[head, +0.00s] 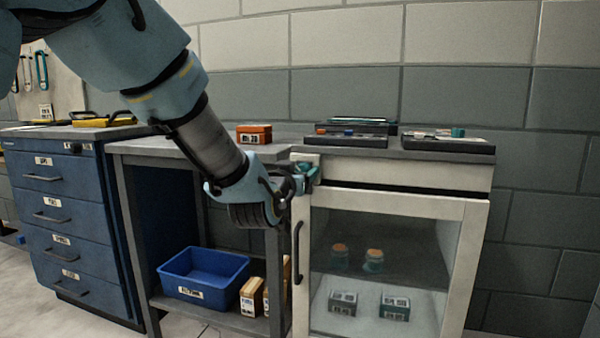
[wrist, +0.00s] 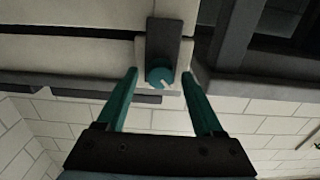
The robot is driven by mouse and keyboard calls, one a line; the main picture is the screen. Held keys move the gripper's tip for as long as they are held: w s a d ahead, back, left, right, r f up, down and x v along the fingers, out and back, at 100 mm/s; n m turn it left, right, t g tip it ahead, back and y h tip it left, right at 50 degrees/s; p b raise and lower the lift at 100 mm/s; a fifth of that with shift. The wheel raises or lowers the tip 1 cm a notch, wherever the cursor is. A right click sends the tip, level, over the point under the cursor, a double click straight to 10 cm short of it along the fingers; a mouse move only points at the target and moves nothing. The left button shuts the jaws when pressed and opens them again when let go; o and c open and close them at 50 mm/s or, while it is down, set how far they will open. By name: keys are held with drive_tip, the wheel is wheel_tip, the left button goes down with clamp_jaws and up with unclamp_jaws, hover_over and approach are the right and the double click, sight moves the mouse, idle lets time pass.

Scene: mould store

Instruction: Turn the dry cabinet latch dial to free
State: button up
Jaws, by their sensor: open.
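The dry cabinet (head: 470,260) is white with a glass door and a dark vertical handle (head: 297,252). Its latch dial (wrist: 159,75) is a round teal knob with a pale pointer mark, seen in the wrist view on a light plate with a dark strip. In the head view my gripper (head: 305,178) is at the cabinet's upper left corner and largely hides the dial. In the wrist view my gripper (wrist: 160,78) is open, with one teal finger on each side of the dial. I cannot tell whether the fingers touch it. The dial's setting labels are not readable.
Dark trays (head: 346,138) lie on the cabinet top, and an orange box (head: 254,134) sits on the bench beside it. A blue bin (head: 203,278) stands on the lower shelf. Jars and small boxes show behind the closed glass door. A blue drawer unit (head: 62,215) stands at left.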

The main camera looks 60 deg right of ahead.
clamp_jaws()
idle(0.5)
